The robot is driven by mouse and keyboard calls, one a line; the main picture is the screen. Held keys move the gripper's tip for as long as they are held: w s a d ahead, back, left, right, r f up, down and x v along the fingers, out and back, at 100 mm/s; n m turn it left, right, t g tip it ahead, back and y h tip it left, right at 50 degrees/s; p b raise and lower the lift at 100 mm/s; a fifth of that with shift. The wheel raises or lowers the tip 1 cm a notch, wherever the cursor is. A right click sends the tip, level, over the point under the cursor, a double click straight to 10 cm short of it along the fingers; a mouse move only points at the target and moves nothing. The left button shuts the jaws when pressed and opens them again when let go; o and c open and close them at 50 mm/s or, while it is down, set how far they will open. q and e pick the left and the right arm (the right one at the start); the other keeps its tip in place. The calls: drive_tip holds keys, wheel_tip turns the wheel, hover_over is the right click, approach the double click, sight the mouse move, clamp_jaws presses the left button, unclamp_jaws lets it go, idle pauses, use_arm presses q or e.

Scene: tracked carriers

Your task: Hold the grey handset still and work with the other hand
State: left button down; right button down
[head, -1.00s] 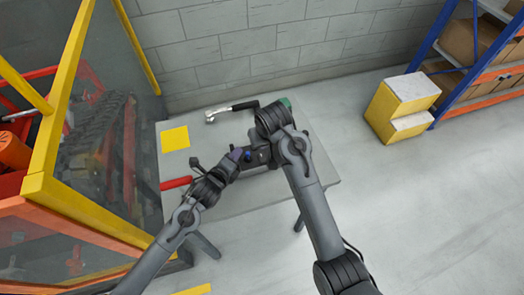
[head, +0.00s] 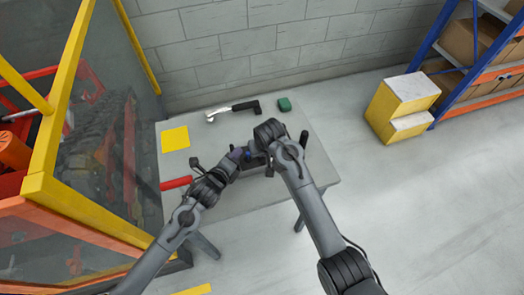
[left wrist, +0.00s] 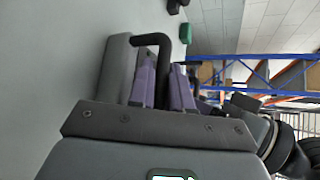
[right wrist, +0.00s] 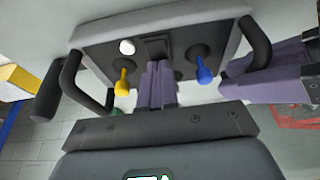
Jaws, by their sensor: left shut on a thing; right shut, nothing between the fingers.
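The grey handset (right wrist: 90,38) fills the top of the right wrist view. It has a white button (right wrist: 127,47), a yellow lever (right wrist: 122,78), a blue lever (right wrist: 204,70) and black side handles. My left gripper (head: 240,154) is shut on one black handle; its purple fingers flank this handle (left wrist: 165,45) in the left wrist view. My right gripper (right wrist: 158,66) is shut and empty, with its fingertips in front of the panel between the two levers, by a dark square part (right wrist: 157,46). Whether they touch it I cannot tell. In the head view my right arm hides much of the handset.
The grey table (head: 225,200) carries a yellow square (head: 175,139), a red-handled thing (head: 176,183), a silver tool with a black handle (head: 232,110) and a green block (head: 284,104). A yellow-framed enclosure (head: 50,185) stands at left. The table's right front is clear.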

drive_tip(key=shift+f, duration=0.2)
drive_tip(key=shift+s, duration=0.2)
drive_tip(key=shift+s+d, duration=0.25)
drive_tip(key=shift+s, duration=0.3)
drive_tip(key=shift+r, duration=0.1)
drive_tip(key=v, duration=1.2)
drive_tip(key=c, duration=1.8)
unclamp_jaws()
